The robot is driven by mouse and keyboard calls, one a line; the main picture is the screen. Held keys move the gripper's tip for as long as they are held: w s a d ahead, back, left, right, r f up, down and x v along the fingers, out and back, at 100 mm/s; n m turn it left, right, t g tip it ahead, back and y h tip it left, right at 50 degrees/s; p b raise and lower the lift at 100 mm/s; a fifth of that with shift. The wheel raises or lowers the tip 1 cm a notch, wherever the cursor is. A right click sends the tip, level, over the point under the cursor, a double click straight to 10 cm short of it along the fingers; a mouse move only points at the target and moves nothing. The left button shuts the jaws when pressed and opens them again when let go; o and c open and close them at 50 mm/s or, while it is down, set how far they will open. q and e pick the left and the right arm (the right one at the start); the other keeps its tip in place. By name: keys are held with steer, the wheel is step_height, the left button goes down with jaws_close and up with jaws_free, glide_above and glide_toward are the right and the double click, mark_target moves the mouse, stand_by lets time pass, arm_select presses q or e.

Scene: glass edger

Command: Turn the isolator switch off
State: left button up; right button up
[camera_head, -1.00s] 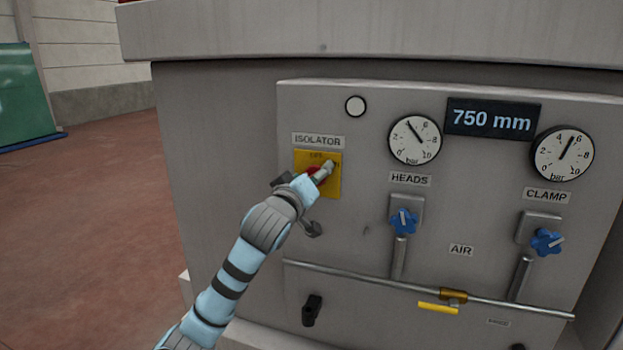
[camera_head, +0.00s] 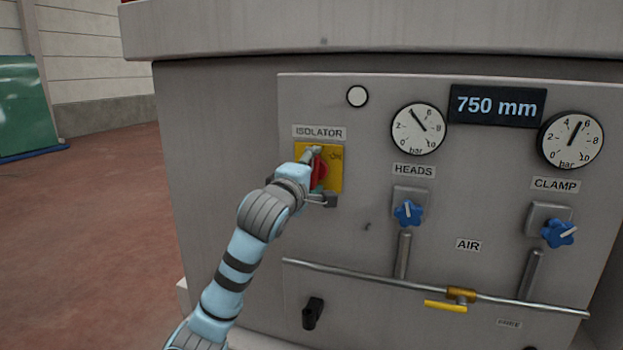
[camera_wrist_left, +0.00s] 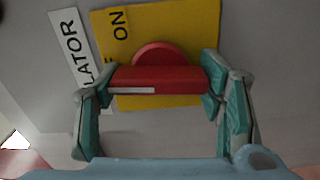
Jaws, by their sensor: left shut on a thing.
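The isolator switch is a red rotary handle (camera_head: 320,171) on a yellow plate (camera_head: 336,181), under the ISOLATOR label. In the head view the handle stands close to upright. ON shows at the plate's upper right; the top of the plate is partly covered by my finger. My left gripper (camera_head: 319,177) is shut on the red handle, one finger at its upper end and one at its lower end. In the left wrist view the red handle (camera_wrist_left: 165,80) with its white mark lies between both fingertips (camera_wrist_left: 158,84). My right gripper is not in view.
Right of the switch are two gauges (camera_head: 418,129) (camera_head: 571,140), blue valve knobs (camera_head: 408,213) (camera_head: 559,233) and a 750 mm display (camera_head: 497,105). A pipe with a yellow lever (camera_head: 445,306) and a black handle (camera_head: 312,313) sit below. The floor at left is clear.

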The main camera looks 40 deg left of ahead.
arm_select(q)
steer(key=shift+n+b, duration=0.3)
steer(key=shift+n, duration=0.2)
steer(key=o, duration=1.2)
steer(key=v, duration=1.2)
steer(key=shift+w, duration=0.1)
